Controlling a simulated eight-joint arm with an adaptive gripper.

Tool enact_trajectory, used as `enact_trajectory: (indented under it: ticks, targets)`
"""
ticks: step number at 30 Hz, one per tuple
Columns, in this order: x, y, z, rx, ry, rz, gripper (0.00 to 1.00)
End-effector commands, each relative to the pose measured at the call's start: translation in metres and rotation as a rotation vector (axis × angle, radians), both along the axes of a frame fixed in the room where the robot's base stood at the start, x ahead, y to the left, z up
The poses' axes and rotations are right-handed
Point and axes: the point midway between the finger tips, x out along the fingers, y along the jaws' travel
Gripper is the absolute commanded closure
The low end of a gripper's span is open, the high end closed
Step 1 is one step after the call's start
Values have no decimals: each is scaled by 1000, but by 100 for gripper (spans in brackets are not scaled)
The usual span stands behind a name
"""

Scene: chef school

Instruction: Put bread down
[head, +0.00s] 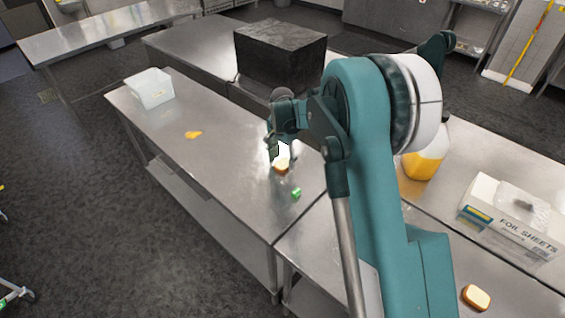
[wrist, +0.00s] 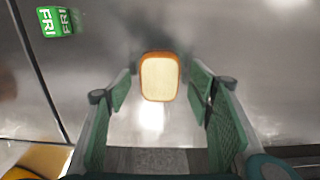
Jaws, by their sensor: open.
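A slice of bread (head: 281,166) with a brown crust lies on the steel table (head: 230,150), below my gripper (head: 276,150). In the wrist view the bread (wrist: 159,77) is centred ahead of my gripper (wrist: 160,100). The two green finger pads stand wide apart on either side of it, and neither appears to touch it. My gripper is open. A second slice of bread (head: 477,297) lies on the nearer table at the lower right in the head view.
A green FRI label block (wrist: 55,21) lies close by; it shows in the head view (head: 296,192). A clear container (head: 150,88), a yellow patch (head: 193,134), a dark box (head: 280,52), a yellow-filled jug (head: 424,160) and a foil sheets box (head: 510,225) stand around. The table's left half is mostly clear.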

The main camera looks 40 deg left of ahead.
Motion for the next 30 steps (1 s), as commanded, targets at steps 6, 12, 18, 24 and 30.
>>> enact_trajectory:
  ticks: [6, 12, 18, 24, 30]
  targets:
    - [0, 0, 31, 0, 0, 0, 48]
    - [0, 0, 65, 0, 0, 0, 48]
    - [0, 0, 92, 0, 0, 0, 48]
    - [0, 0, 106, 0, 0, 0, 48]
    - [0, 0, 109, 0, 0, 0, 48]
